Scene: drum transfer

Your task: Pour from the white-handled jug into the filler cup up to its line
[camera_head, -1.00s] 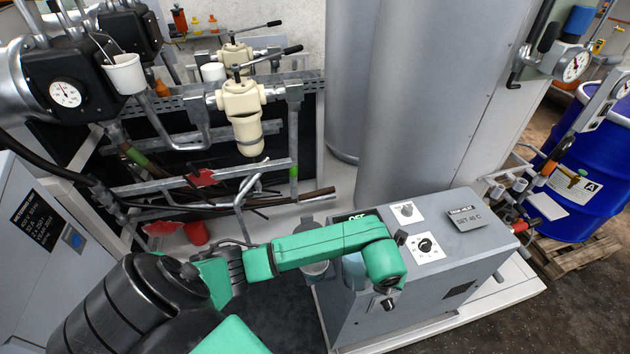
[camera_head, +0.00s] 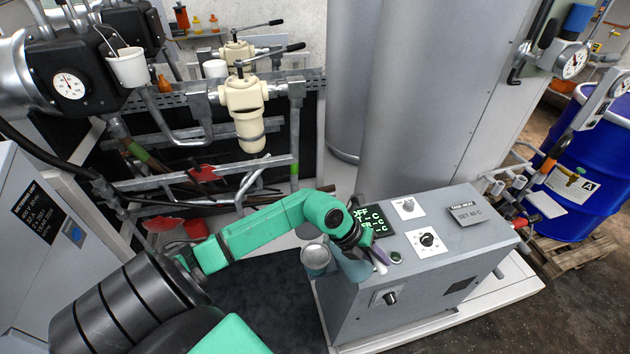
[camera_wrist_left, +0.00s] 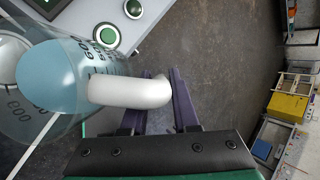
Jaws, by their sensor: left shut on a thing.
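The white-handled jug (camera_wrist_left: 60,80) is clear, holds pale blue liquid and has a printed scale; it fills the left of the left wrist view. Its white handle (camera_wrist_left: 128,92) lies between the purple fingers of my left gripper (camera_wrist_left: 162,78), which is shut on it. In the head view the left gripper (camera_head: 377,262) is at the near left edge of the grey control box, with the bluish jug (camera_head: 350,266) beside it, partly hidden. A grey round cup (camera_head: 316,259), perhaps the filler cup, stands just left of the jug; its line cannot be made out. My right gripper is not in view.
The grey control box (camera_head: 440,265) has a lit display (camera_head: 370,217), knobs and a green button (camera_head: 396,257). Pipes and a cream filter housing (camera_head: 247,110) stand behind. A large grey column (camera_head: 430,100) rises at the back. A blue drum (camera_head: 575,190) stands far right.

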